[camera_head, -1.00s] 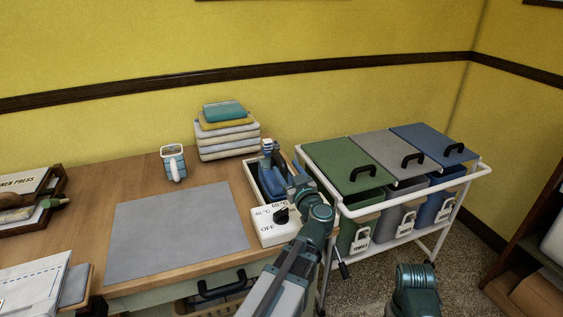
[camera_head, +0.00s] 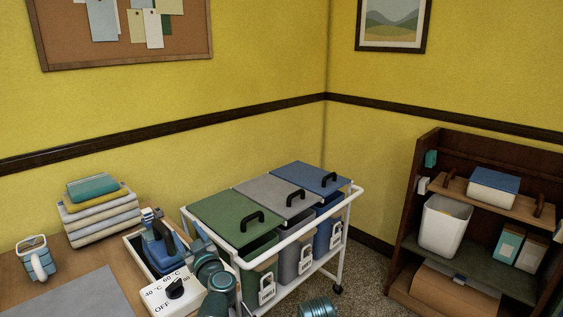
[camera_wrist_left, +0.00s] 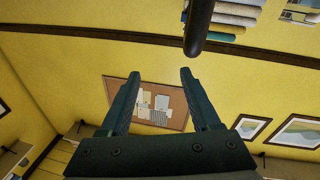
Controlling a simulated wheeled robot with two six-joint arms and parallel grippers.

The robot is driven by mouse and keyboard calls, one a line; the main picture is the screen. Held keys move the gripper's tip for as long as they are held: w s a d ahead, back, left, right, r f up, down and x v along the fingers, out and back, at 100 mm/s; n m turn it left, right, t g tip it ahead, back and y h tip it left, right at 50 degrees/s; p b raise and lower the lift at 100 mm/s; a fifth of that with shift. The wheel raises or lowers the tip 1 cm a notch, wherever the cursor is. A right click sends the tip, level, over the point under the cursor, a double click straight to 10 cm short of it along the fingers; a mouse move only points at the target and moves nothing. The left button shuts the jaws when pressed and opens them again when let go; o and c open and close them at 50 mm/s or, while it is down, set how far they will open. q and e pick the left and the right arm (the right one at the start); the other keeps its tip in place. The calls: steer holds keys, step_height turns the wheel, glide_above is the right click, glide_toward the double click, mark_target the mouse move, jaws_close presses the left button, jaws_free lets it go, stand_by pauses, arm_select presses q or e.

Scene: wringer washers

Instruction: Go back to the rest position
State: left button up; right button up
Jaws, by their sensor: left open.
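My left gripper (camera_wrist_left: 160,76) is open in the left wrist view, with nothing between its fingers. That view looks upside down, toward the yellow wall and cork board (camera_wrist_left: 157,104). In the head view my left arm (camera_head: 216,277) rises at the bottom, beside the white dial box (camera_head: 172,291) and in front of the green-lidded bin. The hand itself is hard to make out near the blue iron-like object (camera_head: 160,247) in its tray; I cannot tell whether they touch. A teal part of mine (camera_head: 318,308) shows at the bottom edge. My right gripper is not in view.
The white-railed cart (camera_head: 343,233) with green, grey and blue lidded bins stands right of the table. A dark wooden shelf (camera_head: 406,235) stands at right. Carpet shows between cart and shelf.

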arm_select(q)
steer(key=w+d+f+m+t+h, duration=0.1)
steer(key=w+d+f+m+h, duration=0.15)
steer(key=d+m+h, duration=0.5)
steer(key=w+d+f+m+h, duration=0.2)
steer(key=d+f+m+h, duration=0.15)
steer(key=d+h, duration=0.6)
steer(key=s+d+f+m+g, duration=0.2)
steer(key=s+d+f+g, duration=0.2)
steer(key=f, duration=0.3)
steer(key=s+a+f+n+g+y, duration=0.1)
steer(key=s+a+f+g+y, duration=0.2)
steer(key=s+f+g, duration=0.45)
steer(key=s+a+f+n+g+y, duration=0.2)
steer(key=s+a+f+g, duration=0.15)
steer(key=s, duration=0.65)
steer(key=s+d+m+y, duration=0.1)
steer(key=s+d+m, duration=0.35)
steer(key=d, duration=0.65)
step_height(320, 180, up, 13)
steer(key=p, duration=1.2)
steer(key=shift+s+n+g+p, duration=0.25)
steer(key=shift+n+g+p, duration=0.05)
steer(key=shift+n+g, duration=0.1)
